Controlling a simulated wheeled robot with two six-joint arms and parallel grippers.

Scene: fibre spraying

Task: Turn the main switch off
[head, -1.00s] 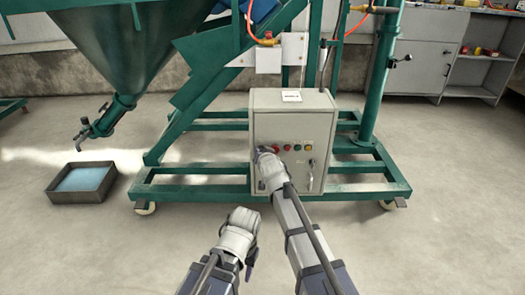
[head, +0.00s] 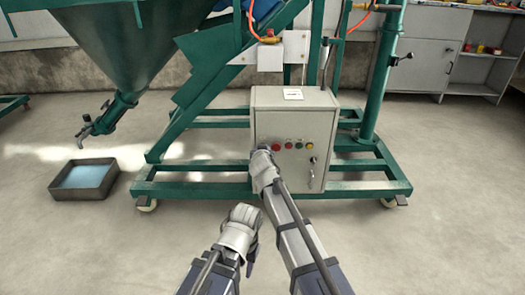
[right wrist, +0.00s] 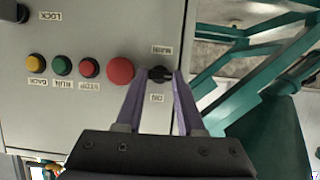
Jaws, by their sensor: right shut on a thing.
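The main switch (right wrist: 159,73) is a small black knob on the grey control box, between labels reading MAIN and ON; the right wrist view shows them upside down. My right gripper (right wrist: 160,78) has its two purple fingers around the knob, shut on it. In the head view, my right gripper (head: 262,154) is at the left side of the control box (head: 292,118) and hides the switch. My left gripper (head: 243,214) hangs empty-looking in front of the box, lower and to the left; its fingers are not clear.
A large red button (right wrist: 120,71) sits right beside the knob, with smaller red, green and yellow buttons further along. The box stands on a green wheeled frame (head: 205,188). A tray (head: 85,180) lies on the floor at left.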

